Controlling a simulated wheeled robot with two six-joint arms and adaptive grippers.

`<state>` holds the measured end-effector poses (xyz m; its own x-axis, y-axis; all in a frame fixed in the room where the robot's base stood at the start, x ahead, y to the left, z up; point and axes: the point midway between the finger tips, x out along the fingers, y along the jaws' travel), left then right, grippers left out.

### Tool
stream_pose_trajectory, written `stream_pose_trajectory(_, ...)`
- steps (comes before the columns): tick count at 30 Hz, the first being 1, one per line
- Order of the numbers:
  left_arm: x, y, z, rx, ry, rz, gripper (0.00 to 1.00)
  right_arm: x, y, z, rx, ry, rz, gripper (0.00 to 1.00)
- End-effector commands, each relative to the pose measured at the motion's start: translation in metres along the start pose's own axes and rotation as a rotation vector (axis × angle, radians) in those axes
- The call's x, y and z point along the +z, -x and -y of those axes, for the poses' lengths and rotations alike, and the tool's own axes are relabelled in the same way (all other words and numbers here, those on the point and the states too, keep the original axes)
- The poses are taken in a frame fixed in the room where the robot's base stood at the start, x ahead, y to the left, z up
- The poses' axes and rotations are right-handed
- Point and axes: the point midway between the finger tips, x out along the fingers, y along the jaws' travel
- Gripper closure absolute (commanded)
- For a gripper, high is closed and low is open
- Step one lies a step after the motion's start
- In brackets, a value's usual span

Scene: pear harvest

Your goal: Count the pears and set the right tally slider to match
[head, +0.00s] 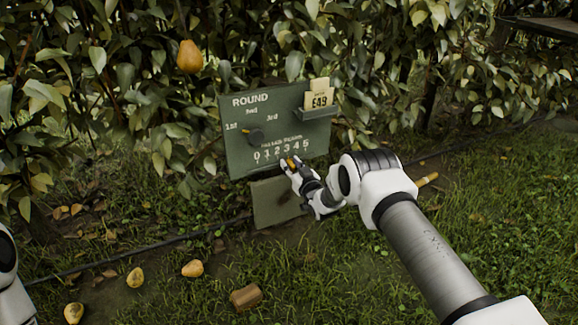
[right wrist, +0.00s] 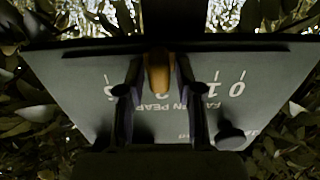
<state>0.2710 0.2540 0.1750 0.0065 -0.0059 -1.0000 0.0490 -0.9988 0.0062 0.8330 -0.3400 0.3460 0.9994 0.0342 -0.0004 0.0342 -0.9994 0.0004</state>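A green board (head: 240,165) carries a round selector knob (head: 254,136) near "1st" and a "fallen pears" scale marked 0 to 5. My right gripper (head: 290,164) is at the scale. In the right wrist view the orange slider handle (right wrist: 158,72) stands between its two fingers, which look closed on its sides. The handle is around the 3 mark; the fingers partly hide the numbers. Three yellow pears lie in the grass: one (head: 193,268), another (head: 135,277) and a third (head: 74,313). One pear (head: 190,56) hangs in the hedge. My left gripper is out of view.
Cream cards (head: 319,92), one reading "E49", stand in a holder on the board's right. A dark hose (head: 150,250) crosses the grass.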

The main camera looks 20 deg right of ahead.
Motion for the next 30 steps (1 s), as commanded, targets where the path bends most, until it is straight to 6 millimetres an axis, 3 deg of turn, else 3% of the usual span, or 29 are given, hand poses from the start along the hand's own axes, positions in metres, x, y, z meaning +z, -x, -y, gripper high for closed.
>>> stream_pose_trajectory(13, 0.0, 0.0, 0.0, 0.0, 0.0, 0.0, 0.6, 0.001, 0.009, 0.0, 0.001, -0.001, 0.002, 0.56)
stream_pose_trajectory(17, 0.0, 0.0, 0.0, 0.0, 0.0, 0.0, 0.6, 0.001, 0.032, 0.0, 0.001, -0.002, 0.004, 0.56)
stream_pose_trajectory(24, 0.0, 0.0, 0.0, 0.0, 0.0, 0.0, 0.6, 0.001, 0.094, 0.0, 0.001, -0.002, 0.003, 0.56)
stream_pose_trajectory(30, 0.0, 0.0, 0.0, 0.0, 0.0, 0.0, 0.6, 0.001, 0.119, 0.0, 0.0, 0.0, 0.002, 0.56)
